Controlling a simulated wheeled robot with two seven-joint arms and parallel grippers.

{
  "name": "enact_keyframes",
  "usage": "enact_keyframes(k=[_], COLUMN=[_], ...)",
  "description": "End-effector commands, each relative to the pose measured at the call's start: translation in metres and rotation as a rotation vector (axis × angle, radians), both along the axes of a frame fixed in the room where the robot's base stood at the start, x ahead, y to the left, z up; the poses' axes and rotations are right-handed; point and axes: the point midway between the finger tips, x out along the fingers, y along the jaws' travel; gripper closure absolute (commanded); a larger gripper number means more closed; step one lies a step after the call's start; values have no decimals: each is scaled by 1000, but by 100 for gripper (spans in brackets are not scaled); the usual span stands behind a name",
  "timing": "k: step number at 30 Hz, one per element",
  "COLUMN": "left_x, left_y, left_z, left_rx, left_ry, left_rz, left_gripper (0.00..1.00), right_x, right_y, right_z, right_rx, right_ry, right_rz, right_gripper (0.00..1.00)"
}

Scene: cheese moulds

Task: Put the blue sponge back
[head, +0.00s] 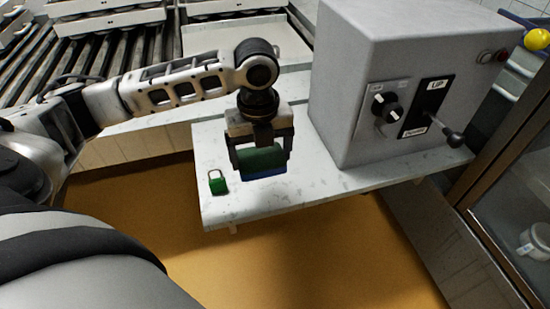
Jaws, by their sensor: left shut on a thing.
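The blue sponge (265,176) has a green upper layer and a blue lower layer. My left gripper (262,165) points down and is shut on the sponge, with one finger on each side of it. In the head view the sponge is over the white table (225,212), left of the grey machine. I cannot tell whether its underside touches the table. My right gripper is not in view.
A green padlock (218,183) stands on the table just left of the sponge. A grey control box (345,60) with knobs and a lever (453,138) takes up the table's right part. A roller conveyor (90,60) is at the back left. The table front is clear.

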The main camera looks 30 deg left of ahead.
Motion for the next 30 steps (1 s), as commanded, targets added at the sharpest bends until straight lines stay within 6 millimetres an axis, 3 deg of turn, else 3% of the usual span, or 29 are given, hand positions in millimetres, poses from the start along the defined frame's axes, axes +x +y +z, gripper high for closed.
enact_keyframes(k=[6, 12, 20, 24, 30], left_x=[51, 75, 90, 91, 91], left_y=[14, 21, 26, 26, 27], left_z=[-29, -59, -80, -97, -106], left_rx=[-2, -2, -1, 0, 1], left_ry=[2, -1, -1, 3, -2], left_rz=[2, 0, 1, 0, -1], left_gripper=[33, 33, 33, 33, 33], right_x=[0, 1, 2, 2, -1], right_y=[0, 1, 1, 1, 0], right_z=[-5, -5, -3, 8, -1], right_rx=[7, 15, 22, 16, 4], right_ry=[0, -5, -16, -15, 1], right_rz=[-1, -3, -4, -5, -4], right_gripper=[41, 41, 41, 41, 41])
